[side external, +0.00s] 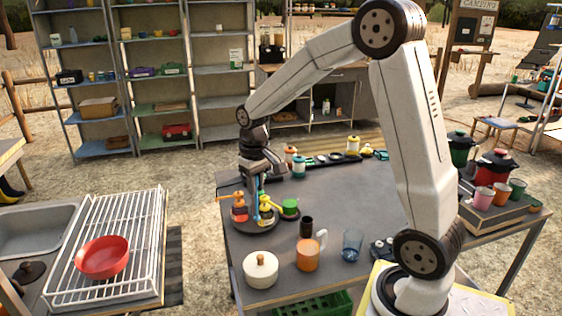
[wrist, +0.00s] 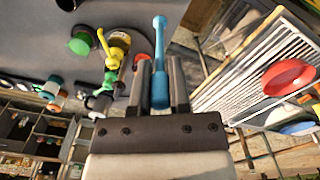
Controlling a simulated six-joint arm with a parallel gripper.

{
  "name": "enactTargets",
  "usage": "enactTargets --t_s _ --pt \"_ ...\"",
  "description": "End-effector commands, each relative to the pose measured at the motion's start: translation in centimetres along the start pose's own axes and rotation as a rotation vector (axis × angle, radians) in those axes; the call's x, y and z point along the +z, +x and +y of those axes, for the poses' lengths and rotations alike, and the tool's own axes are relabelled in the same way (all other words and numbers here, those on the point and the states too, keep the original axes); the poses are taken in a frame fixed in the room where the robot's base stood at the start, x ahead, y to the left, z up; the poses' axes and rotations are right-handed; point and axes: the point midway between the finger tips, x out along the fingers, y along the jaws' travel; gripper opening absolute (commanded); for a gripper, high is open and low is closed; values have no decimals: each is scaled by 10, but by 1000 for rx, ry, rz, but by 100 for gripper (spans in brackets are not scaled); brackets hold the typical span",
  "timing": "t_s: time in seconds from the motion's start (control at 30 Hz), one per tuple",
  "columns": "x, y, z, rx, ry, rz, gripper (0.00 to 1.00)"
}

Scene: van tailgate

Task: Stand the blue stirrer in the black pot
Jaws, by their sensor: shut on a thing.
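The blue stirrer (wrist: 159,50) is between the two fingers of my gripper (wrist: 161,80) in the wrist view, its long shaft and rounded end reaching past the fingertips. In the side view my gripper (side external: 258,172) points down over the far left part of the table, with a bit of the blue stirrer (side external: 258,188) showing below it. A small black cup-like pot (side external: 306,226) stands upright nearer the front, right of and apart from the gripper. I cannot make it out clearly in the wrist view.
A round dark stand (side external: 249,224) with yellow, orange and red pieces is just below my gripper, beside a green pot (side external: 290,207). A cream lidded pot (side external: 260,269), orange mug (side external: 308,255) and clear blue glass (side external: 352,245) stand near the black pot. The table's middle is clear.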

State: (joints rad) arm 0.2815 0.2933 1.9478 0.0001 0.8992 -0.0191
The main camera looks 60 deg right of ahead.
Motion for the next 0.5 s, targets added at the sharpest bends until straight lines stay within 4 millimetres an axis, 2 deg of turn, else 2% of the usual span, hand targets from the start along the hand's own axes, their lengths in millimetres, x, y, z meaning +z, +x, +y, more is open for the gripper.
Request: enactTargets --t_s 0.1,0.5 --pt "-2 0 34 0 79 -1 0" --pt "10 0 138 0 311 -1 0"
